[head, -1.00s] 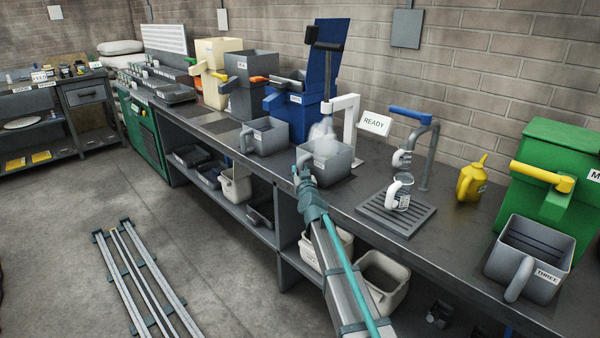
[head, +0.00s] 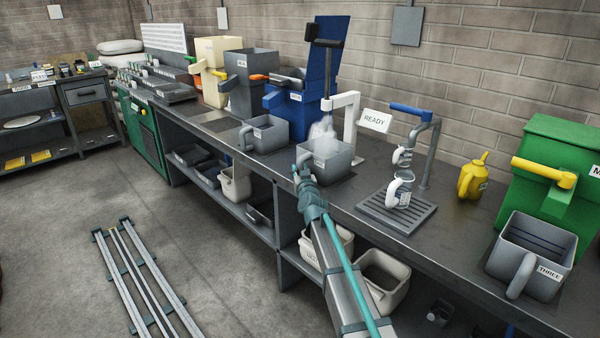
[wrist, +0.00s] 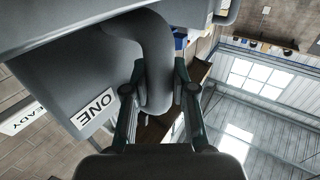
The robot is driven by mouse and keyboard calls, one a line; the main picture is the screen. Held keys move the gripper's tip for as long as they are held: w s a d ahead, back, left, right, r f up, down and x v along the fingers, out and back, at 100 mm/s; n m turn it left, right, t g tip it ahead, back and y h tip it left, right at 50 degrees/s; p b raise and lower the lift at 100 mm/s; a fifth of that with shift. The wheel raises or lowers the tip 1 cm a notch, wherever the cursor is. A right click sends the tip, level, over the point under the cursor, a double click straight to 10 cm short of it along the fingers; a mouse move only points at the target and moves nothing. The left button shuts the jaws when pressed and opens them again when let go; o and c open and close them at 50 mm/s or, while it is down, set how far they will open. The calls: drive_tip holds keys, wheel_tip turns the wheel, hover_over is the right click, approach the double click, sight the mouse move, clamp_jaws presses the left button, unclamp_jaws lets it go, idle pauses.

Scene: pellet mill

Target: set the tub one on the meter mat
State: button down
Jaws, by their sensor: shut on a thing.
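Tub one is a grey square tub (head: 327,160) on the bench side in front of the blue machine, with pale steam or dust over its top. The wrist view shows its side with the label ONE (wrist: 85,75) close up. My gripper (wrist: 160,78) is shut on its curved handle (wrist: 154,55), one finger on each side. In the head view my gripper (head: 302,176) is at the tub's near left side. I cannot tell whether the tub touches the bench. No mat is labelled as the meter mat; a dark flat patch (head: 221,124) lies in front of the cream hopper.
Another grey tub (head: 265,134) stands just left. The blue machine (head: 300,112), white post (head: 347,125) and READY sign (head: 375,121) are close behind and right. A drain tray (head: 400,222) with a white jug (head: 398,192) and tub THREE (head: 530,257) stand further right.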

drive_tip(key=shift+r, duration=0.1)
unclamp_jaws()
idle(0.6)
drive_tip(key=shift+s, duration=0.1)
idle(0.4)
drive_tip(key=v, duration=0.9)
idle(0.9)
